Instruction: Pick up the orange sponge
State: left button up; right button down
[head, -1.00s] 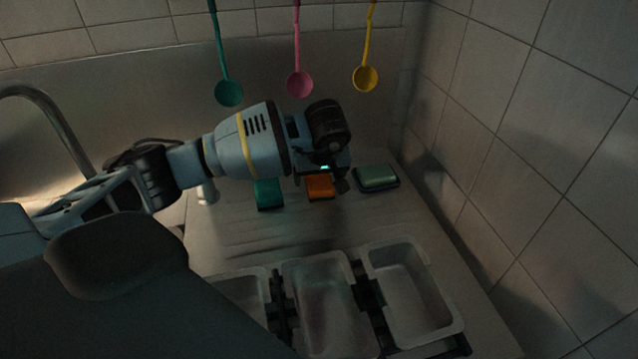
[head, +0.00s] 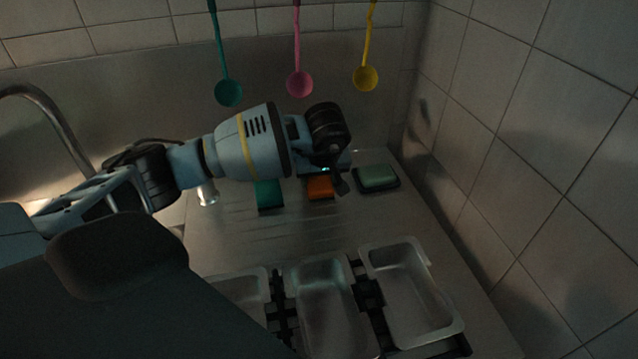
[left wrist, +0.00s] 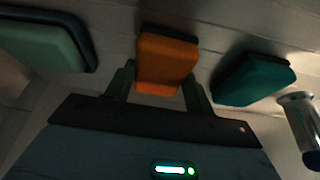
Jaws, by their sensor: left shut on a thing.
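The orange sponge (head: 320,186) stands on the steel counter, below my left gripper (head: 327,183) in the head view. In the left wrist view the orange sponge (left wrist: 167,60) sits between the two fingers of my left gripper (left wrist: 160,82). The gripper is shut on it, one finger at each side. Whether the sponge is clear of the counter cannot be told. My right gripper is not in view.
A teal sponge (head: 269,194) stands left of the orange one. A green soap bar on a dark dish (head: 377,178) lies to the right. Metal bins (head: 410,290) stand in front. Colored ladles (head: 299,84) hang behind, and a tiled wall (head: 540,150) bounds the right.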

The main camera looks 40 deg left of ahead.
aim_at(320, 180)
pick_arm(q)
jog(key=shift+r, duration=0.15)
jog(key=shift+c, duration=0.2)
jog(key=shift+r, duration=0.15)
notch_tip(320, 180, up, 4)
jog(key=shift+w+f, duration=0.1)
jog(key=shift+f, duration=0.05)
jog(key=s+d, duration=0.2)
jog(key=s, duration=0.3)
jog(key=s+d, duration=0.2)
jog(key=s, duration=0.3)
jog(key=s+d+r, duration=0.1)
jog(key=s+d, duration=0.1)
jog(key=s, duration=0.2)
jog(key=shift+s+d+r+b, duration=0.1)
jog(key=shift+s+d+b, duration=0.2)
jog(key=shift+s+b, duration=0.1)
